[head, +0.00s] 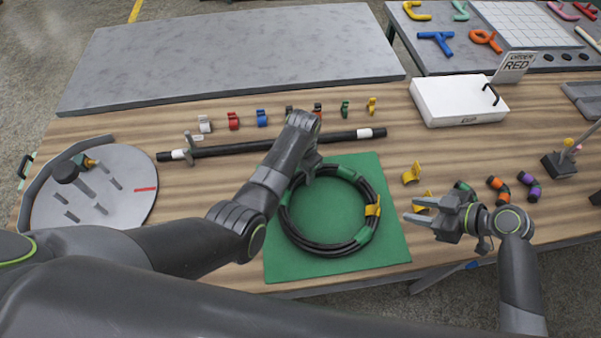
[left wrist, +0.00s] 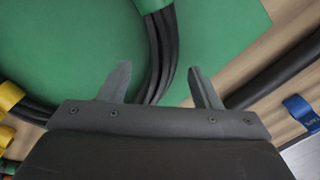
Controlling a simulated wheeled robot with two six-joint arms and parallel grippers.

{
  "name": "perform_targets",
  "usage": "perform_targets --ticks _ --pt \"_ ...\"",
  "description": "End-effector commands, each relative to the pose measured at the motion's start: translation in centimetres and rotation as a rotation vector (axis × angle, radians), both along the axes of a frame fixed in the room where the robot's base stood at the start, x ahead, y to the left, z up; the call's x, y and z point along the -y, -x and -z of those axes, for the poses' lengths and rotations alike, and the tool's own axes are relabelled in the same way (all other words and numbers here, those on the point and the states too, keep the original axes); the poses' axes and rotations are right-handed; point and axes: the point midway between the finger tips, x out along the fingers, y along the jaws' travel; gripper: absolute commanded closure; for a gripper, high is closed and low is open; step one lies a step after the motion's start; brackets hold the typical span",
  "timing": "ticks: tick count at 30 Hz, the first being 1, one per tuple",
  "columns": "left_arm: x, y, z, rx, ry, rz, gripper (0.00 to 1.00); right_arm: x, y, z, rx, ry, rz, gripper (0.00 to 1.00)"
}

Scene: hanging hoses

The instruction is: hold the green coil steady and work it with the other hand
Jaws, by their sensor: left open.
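A coil of black hose (head: 322,248) lies on a green mat (head: 392,240), with green bands and a yellow clip (head: 373,206) around it. My left gripper (head: 308,168) is over the coil's far left part in the head view. In the left wrist view my left gripper (left wrist: 162,84) is open, and the coil's black strands (left wrist: 160,55) pass between or below its fingers. A green band (left wrist: 150,4) wraps them at the top edge. My right gripper (head: 422,212) looks open, to the right of the mat and apart from the coil.
Loose yellow clips (head: 412,173) lie near my right gripper. A straight black hose (head: 240,148) lies behind the mat, with a row of coloured clips beyond it. A white case (head: 458,100) stands at the back right. A round pegged board (head: 120,195) is at left.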

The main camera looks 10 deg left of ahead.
Motion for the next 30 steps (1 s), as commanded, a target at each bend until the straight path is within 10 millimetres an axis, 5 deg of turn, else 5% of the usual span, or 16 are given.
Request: perform_targets --ticks 7,18,30 --pt "0.0 -0.1 1.9 0.001 0.001 0.0 0.42 0.0 0.0 0.0 0.0 0.0 0.0 0.64" --pt "-0.1 -0.1 2.2 0.002 0.0 -0.001 0.42 0.0 0.0 0.0 0.0 0.0 0.0 0.64" --pt "-0.1 -0.1 2.2 0.002 0.0 0.0 0.94 0.0 0.0 0.0 0.0 0.0 0.0 0.64"
